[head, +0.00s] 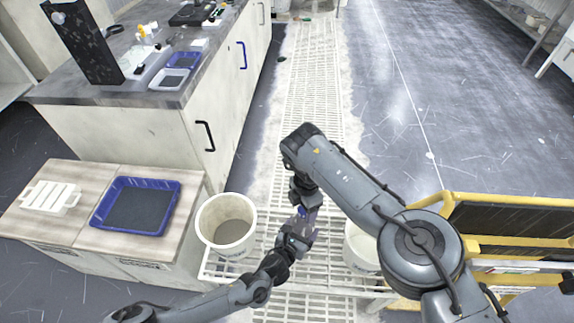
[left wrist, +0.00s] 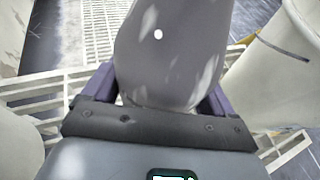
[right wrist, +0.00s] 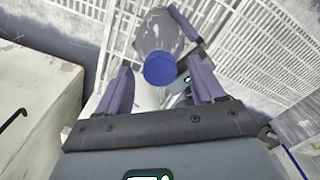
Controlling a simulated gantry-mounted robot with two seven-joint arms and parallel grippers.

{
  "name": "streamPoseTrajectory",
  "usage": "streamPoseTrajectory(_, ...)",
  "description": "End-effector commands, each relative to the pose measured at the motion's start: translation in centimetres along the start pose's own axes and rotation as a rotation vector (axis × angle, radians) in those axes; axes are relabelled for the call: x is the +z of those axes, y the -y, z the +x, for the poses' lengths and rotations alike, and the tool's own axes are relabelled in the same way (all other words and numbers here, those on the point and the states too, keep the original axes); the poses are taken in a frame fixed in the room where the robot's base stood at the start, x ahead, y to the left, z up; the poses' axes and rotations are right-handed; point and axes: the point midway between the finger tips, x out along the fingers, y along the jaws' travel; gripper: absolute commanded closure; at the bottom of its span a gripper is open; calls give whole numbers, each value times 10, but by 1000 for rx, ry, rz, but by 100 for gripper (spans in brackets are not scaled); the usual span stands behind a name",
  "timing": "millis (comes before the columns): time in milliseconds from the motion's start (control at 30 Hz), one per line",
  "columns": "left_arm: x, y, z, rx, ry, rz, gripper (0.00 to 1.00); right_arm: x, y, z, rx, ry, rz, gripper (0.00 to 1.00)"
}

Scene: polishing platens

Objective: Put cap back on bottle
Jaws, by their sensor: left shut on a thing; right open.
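A translucent grey bottle fills the middle of the left wrist view (left wrist: 172,50), clasped between the fingers of my left gripper (left wrist: 160,85). The right wrist view shows the bottle (right wrist: 160,30) with a blue cap (right wrist: 158,69) at its near end. The cap covers the bottle's mouth in this view; I cannot tell whether it is tight. My right gripper (right wrist: 160,62) is open, with one finger on either side of the cap and a visible gap at each. In the head view the cap (head: 302,211) is a small blue spot between the two grippers, and the bottle is mostly hidden.
A white bucket (head: 226,226) stands left of the grippers and another (head: 361,248) stands to the right, partly behind my right arm. A white slatted rack (head: 325,272) lies below. A yellow rail (head: 505,202) is at right. A blue tray (head: 136,205) sits on the left cabinet.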

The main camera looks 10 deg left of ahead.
Motion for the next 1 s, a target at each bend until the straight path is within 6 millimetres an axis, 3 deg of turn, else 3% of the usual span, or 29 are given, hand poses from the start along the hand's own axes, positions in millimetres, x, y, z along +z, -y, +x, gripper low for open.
streamPoseTrajectory(900,-1,0,0,0,-1,0,99,3,1,-1,-7,0,-1719,32)
streamPoseTrajectory(1000,0,0,0,0,-1,0,99,3,0,-21,-2,1,-1751,32)
